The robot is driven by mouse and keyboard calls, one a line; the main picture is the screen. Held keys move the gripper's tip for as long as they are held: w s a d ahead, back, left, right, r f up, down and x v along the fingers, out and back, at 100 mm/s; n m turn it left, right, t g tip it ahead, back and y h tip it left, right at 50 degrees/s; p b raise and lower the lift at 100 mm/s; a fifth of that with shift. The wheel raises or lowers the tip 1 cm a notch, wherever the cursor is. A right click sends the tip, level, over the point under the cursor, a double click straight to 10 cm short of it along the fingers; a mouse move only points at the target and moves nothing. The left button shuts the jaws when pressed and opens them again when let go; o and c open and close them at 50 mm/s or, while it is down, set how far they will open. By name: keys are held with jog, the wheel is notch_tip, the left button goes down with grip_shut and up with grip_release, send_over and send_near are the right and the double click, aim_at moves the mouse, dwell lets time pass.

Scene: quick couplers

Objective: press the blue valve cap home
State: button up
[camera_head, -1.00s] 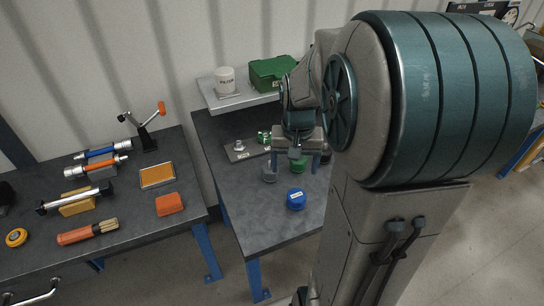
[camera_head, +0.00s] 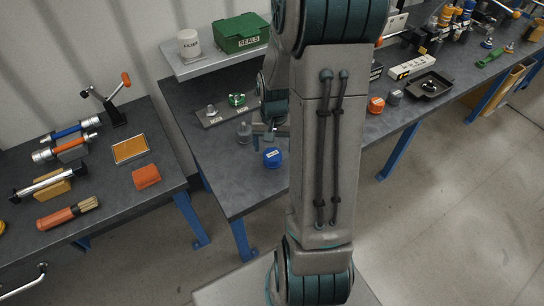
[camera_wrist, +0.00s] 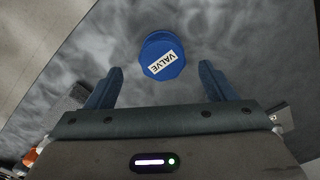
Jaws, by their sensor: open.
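The blue valve cap (camera_head: 272,158) sits on the dark grey bench top, apart from the fitting plate. In the wrist view the cap (camera_wrist: 162,55) shows its white VALVE label and lies just beyond the fingertips, roughly centred between them. My gripper (camera_wrist: 160,78) is open with nothing between its fingers. In the head view my gripper (camera_head: 270,133) is just behind the cap, partly hidden by my arm. The fitting plate (camera_head: 208,121) lies behind and to the left. It bears a silver fitting (camera_head: 211,110) and a green-topped fitting (camera_head: 237,99).
A raised shelf (camera_head: 205,68) at the back holds a white filter pot (camera_head: 188,43) and a green SEALS box (camera_head: 241,33). The bench in front of the blue cap is clear. A tool bench (camera_head: 100,205) stands left across a gap.

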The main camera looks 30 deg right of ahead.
aim_at(272, 154)
jog(key=shift+a+f+p, duration=0.2)
jog(key=shift+f+p, duration=0.1)
jog(key=shift+f, duration=1.95)
jog(key=shift+c, duration=0.4)
jog(key=c, duration=1)
jog(key=shift+w+r, duration=0.1)
jog(key=shift+r, duration=0.65)
jog(key=r, duration=0.1)
jog(key=d+r+b, duration=0.1)
jog(key=r, duration=0.1)
jog(key=shift+w+d+r, duration=0.1)
jog(key=shift+w, duration=0.05)
jog(key=w+d+r, duration=0.1)
jog(key=d+r, duration=0.1)
jog(key=d, duration=0.1)
jog(key=w+d+r, duration=0.1)
jog(key=d+r, duration=0.1)
jog(key=d, duration=0.1)
jog(key=d+r+b, duration=0.1)
jog(key=d+r, duration=0.1)
jog(key=d, duration=0.2)
jog(key=shift+w+r, duration=0.2)
jog(key=shift+w, duration=0.2)
